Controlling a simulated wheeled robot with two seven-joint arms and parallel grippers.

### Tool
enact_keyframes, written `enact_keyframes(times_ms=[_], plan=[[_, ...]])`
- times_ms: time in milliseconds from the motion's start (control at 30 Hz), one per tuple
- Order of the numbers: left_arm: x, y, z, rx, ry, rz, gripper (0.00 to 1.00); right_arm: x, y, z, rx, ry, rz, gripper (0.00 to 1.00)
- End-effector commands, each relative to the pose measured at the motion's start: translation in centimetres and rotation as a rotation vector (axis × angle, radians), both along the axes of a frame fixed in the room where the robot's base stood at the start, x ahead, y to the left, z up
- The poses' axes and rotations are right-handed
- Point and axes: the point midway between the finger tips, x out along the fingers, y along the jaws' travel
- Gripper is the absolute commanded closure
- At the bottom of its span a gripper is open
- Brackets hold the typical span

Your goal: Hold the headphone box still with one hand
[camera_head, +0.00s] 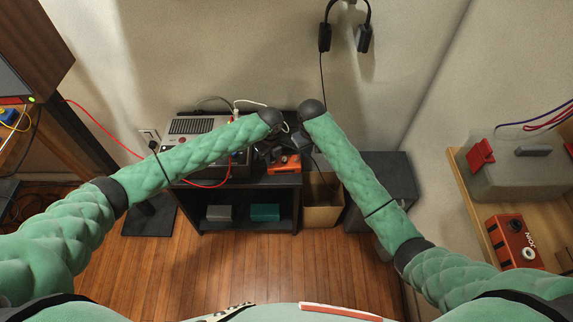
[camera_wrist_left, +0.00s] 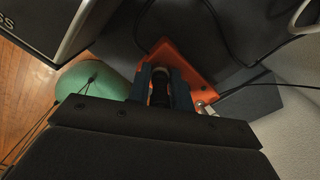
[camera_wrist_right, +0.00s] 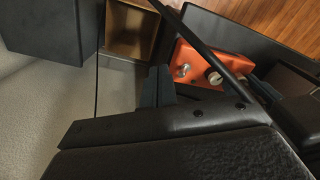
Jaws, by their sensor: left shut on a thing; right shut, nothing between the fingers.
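The orange headphone box (camera_head: 284,164) sits on the black shelf unit (camera_head: 250,190), partly hidden by my grippers. In the right wrist view the box (camera_wrist_right: 220,62) shows a metal socket and a round knob. My left gripper (camera_head: 268,152) is at the box; in its wrist view the fingers (camera_wrist_left: 160,72) are shut on a dark cylindrical piece (camera_wrist_left: 160,92) against the orange box (camera_wrist_left: 186,62). I cannot tell whether this is a plug or a knob. My right gripper (camera_head: 298,142) is close by; its fingers (camera_wrist_right: 158,74) are shut and empty, beside the box.
Black headphones (camera_head: 344,38) hang on the wall, their cable running down towards the shelf. A grey device (camera_head: 195,126) with cables stands left of the box. An open brown bin (camera_head: 322,208) and a dark cabinet (camera_head: 388,178) stand to the right.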

Motion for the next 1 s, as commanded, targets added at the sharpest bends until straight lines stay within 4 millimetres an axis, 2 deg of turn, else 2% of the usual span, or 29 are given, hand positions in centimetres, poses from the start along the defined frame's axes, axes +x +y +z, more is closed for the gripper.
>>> enact_keyframes(times_ms=[733,1000], plan=[[0.0,0.0,0.0,0.0,0.0,0.0,1.0,0.0,0.0,-2.4,0.0,0.001,0.0,1.0],[0.0,0.0,0.0,0.0,0.0,0.0,1.0,0.0,0.1,-2.7,0.0,0.001,0.0,1.0]])
